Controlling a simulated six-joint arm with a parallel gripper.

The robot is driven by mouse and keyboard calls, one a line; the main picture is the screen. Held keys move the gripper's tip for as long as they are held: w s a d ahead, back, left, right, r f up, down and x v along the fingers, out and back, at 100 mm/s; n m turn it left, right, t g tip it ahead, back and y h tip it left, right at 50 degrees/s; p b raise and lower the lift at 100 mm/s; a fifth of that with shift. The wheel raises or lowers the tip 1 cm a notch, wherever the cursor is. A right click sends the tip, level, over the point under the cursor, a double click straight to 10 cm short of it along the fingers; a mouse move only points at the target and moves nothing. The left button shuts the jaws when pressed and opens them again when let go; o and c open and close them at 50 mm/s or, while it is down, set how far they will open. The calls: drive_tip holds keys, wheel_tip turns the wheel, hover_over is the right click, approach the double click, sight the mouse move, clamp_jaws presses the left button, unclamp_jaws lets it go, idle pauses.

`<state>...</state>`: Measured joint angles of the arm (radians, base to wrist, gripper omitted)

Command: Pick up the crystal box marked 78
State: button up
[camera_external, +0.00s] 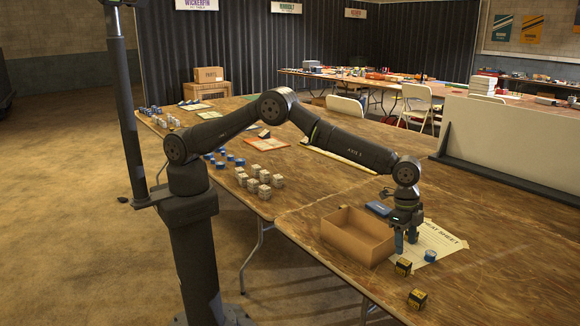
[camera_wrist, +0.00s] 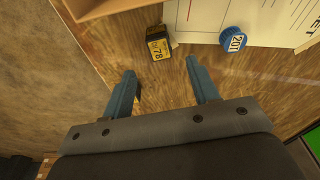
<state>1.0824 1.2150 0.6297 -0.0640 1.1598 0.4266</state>
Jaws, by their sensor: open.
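The crystal box marked 78 (camera_wrist: 158,46) is a small black and yellow box on the wooden table in the wrist view. It lies just beyond my fingertips, roughly centred between them and not held. In the external view, the black and yellow box (camera_external: 403,267) nearer the cardboard box appears to be the same one. My gripper (camera_external: 405,246) points down above the table beside it. In the wrist view my gripper (camera_wrist: 161,66) is open, with nothing between its two blue fingers. A second black and yellow box (camera_external: 417,299) sits nearer the table edge.
An open cardboard box (camera_external: 358,235) stands left of my gripper. A blue round piece marked 201 (camera_wrist: 233,40) rests on a paper sheet (camera_wrist: 283,22); it also shows in the external view (camera_external: 430,255). Several pale cubes (camera_external: 262,180) stand farther left. The table edge is close.

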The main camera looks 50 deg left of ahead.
sight(404, 262)
drive_tip(key=f, duration=0.5)
drive_tip(key=d+f, duration=0.1)
drive_tip(key=f, duration=0.2)
drive_tip(key=c, duration=1)
drive_tip(key=shift+c, duration=0.2)
drive_tip(key=shift+r, duration=0.15)
